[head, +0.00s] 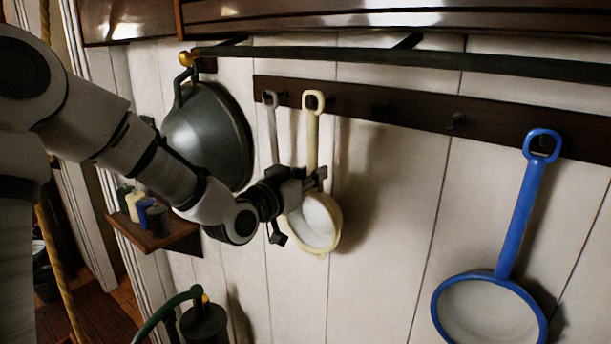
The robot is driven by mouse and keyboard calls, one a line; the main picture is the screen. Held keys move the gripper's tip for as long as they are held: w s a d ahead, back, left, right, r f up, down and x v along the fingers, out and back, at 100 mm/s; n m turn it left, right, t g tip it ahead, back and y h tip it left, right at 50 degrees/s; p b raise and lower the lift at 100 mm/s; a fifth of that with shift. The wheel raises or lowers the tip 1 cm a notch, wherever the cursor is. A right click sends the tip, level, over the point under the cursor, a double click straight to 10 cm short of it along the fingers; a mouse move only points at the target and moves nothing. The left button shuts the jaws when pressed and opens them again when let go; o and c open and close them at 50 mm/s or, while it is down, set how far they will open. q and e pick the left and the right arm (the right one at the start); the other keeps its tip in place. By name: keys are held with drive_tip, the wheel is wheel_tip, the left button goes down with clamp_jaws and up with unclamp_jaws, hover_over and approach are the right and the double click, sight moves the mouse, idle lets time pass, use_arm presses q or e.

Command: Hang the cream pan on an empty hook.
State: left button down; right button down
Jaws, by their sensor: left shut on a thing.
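The cream pan (318,222) is upright in front of the wall, handle up and bowl down. Its handle loop (313,101) is in front of the dark hook rail (420,112); I cannot tell whether it touches a hook. My left gripper (313,180) is shut on the lower part of the pan's handle and hides part of it. An empty hook (456,121) shows on the rail to the right of the pan. Another dark hook (381,107) between them is hard to make out and looks bare. My right gripper is not in view.
A blue pan (490,300) hangs at the right. A grey-handled utensil (272,120) hangs just left of the cream pan. A large dark pan (207,135) hangs behind my left arm. A long dark bar (440,58) runs above the rail. A small shelf (160,236) holds jars.

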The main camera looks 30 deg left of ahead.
use_arm(q)
drive_tip(key=shift+w+d, duration=0.1)
drive_tip(key=shift+w, duration=0.85)
drive_tip(key=shift+w+f+b, duration=0.35)
drive_tip(key=shift+f+b, duration=0.05)
drive_tip(key=shift+f, duration=0.1)
drive_tip(key=shift+c, duration=0.9)
unclamp_jaws()
drive_tip(key=shift+s, duration=0.1)
drive_tip(key=shift+s+f+b, duration=0.1)
drive_tip(key=shift+s+b, duration=0.2)
drive_tip(key=shift+s, duration=0.7)
drive_tip(key=s+a+p, duration=0.1)
drive_tip(key=s, duration=0.7)
drive_tip(key=shift+a, duration=0.15)
